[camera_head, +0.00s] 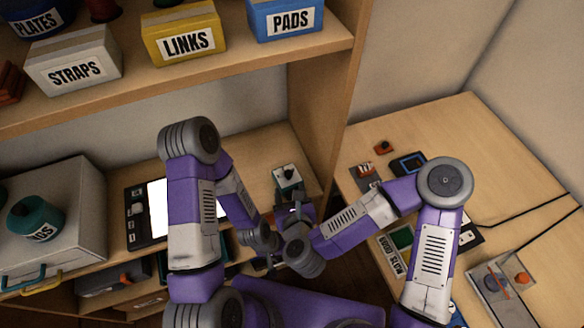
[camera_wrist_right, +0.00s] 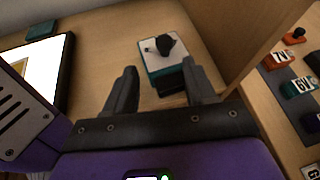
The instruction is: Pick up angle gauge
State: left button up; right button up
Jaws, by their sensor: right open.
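A small teal box with a white top and a black knob (camera_wrist_right: 163,52) stands on the wooden desk ahead of my right gripper; it looks like the angle gauge, though I cannot be sure. It also shows in the head view (camera_head: 287,178). My right gripper (camera_wrist_right: 160,72) is open, its two dark fingers pointing at the box with one on each side of its near end. Nothing is held between them. In the head view my right gripper (camera_head: 291,197) is just below the box. My left arm comes in from the left, but its gripper is hidden.
A tablet-like screen (camera_head: 157,206) lies left of the box. A wooden upright panel (camera_head: 316,120) stands close on the right. A shelf (camera_head: 190,83) with labelled boxes is above. The right-hand table (camera_head: 465,140) holds several small parts and cables.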

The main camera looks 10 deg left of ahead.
aim_at(289, 174)
jog(key=shift+w+a+r+m, duration=0.1)
jog(key=shift+w+r+m, duration=0.45)
jog(key=shift+m, duration=0.25)
jog(key=x, duration=0.2)
jog(key=b+x, duration=0.1)
jog(key=x, duration=0.4)
jog(key=shift+w+d+b, duration=0.15)
jog(key=shift+d+b, duration=0.1)
jog(key=shift+b, duration=0.05)
pick_arm(q)
jog(key=shift+w+f, duration=0.35)
jog(key=shift+f, duration=0.4)
pick_arm(e)
jog(key=shift+c, duration=0.3)
jog(key=shift+r, duration=0.1)
grip_shut()
